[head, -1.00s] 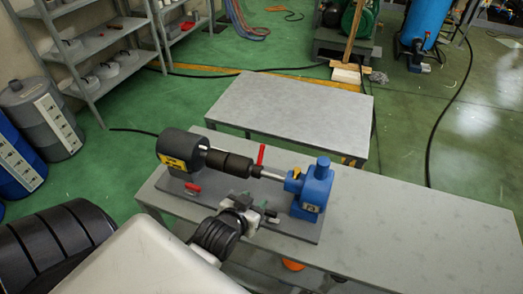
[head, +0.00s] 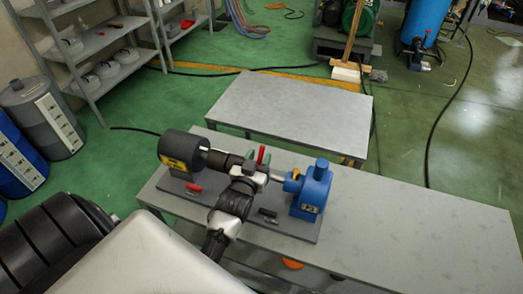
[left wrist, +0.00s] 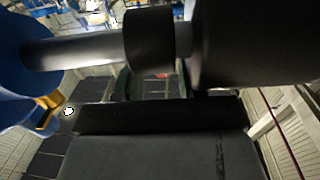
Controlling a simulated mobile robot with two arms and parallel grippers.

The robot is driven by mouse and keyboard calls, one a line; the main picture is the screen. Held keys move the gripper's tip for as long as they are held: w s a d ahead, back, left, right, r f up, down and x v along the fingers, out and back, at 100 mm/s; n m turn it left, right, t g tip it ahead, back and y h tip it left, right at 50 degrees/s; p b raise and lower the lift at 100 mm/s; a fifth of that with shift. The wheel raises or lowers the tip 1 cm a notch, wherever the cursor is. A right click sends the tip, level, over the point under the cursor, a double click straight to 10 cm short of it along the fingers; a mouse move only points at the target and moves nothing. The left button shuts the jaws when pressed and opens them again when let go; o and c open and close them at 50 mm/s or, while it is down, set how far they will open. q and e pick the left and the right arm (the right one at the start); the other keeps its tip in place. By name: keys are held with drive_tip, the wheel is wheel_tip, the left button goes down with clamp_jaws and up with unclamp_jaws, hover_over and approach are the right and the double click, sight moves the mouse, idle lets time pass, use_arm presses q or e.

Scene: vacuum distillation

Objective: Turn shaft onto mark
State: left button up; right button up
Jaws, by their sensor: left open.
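A dark grey motor (head: 180,147) with a yellow label, a black coupling (head: 221,161) and a silver shaft (head: 279,175) lie in line with a blue housing (head: 311,192). A yellow pointer (left wrist: 47,103) sits beside the housing in the left wrist view. That view also shows the shaft (left wrist: 82,48) and a black collar (left wrist: 150,42) close in front. My left gripper (head: 262,169) is open at the coupling's shaft end, with green finger pads. My arm hides part of the coupling. I cannot tell whether the fingers touch it. My right gripper is not in view.
The grey base plate (head: 180,202) rests on a long grey bench (head: 420,230). A red upright handle (head: 261,155) stands close to my gripper. A red-handled item (head: 193,188) and a small dark item (head: 268,213) lie on the plate. The right of the bench is clear.

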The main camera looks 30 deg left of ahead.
use_arm(q)
drive_tip(key=shift+x, duration=1.15)
clamp_jaws()
